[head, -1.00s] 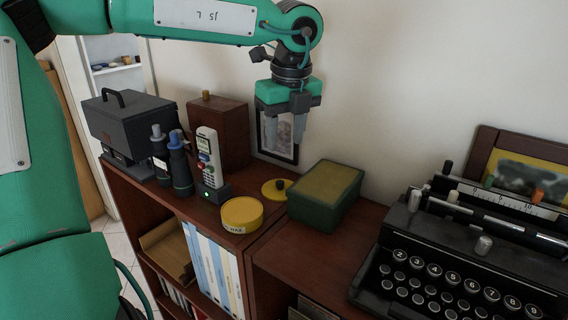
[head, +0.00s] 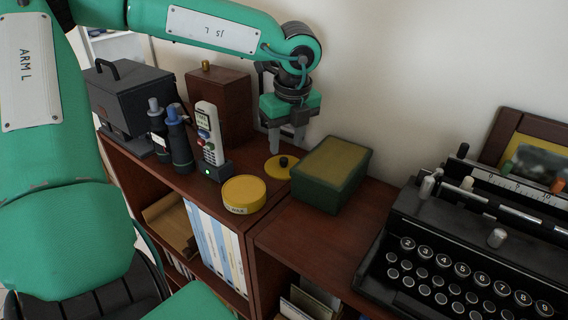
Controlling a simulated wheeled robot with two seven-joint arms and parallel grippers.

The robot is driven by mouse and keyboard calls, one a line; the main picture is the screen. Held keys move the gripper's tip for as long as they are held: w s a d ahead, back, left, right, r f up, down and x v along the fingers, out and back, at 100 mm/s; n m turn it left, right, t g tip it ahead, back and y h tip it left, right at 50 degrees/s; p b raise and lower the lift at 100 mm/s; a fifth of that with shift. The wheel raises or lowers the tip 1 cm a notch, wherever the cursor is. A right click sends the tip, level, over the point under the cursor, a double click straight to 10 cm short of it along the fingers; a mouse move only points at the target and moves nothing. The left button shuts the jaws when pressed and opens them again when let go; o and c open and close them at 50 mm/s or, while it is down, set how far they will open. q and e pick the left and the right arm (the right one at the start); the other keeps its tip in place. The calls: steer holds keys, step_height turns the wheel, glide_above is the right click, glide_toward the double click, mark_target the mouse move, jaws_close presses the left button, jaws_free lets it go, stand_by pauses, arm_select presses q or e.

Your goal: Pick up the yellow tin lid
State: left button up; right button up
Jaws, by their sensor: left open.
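The yellow tin lid (head: 273,168) is a flat round disc with a dark knob. It lies on the brown shelf top, just left of the green box. My left gripper (head: 287,143) is open above the lid, with its fingers pointing down. The fingertips appear close over the lid, and I see nothing between them. The round yellow tin (head: 244,194) stands nearer, at the shelf's front edge. My right gripper is out of view.
The green box with a yellowish top (head: 331,174) stands close on the right. A cordless phone (head: 211,135), dark bottles (head: 178,142) and a brown wooden box (head: 220,103) stand to the left. A black typewriter (head: 470,245) fills the right.

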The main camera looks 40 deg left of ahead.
mark_target(284, 158)
arm_select(q)
steer(key=f, duration=0.2)
steer(key=f+p, duration=0.1)
steer(key=f, duration=0.1)
steer(key=shift+s+a+f, duration=0.1)
steer(key=shift+s+a, duration=0.05)
steer(key=shift+a, duration=0.1)
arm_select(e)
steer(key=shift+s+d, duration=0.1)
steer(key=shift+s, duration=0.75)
arm_select(q)
steer(key=shift+c, duration=0.4)
jaws_close()
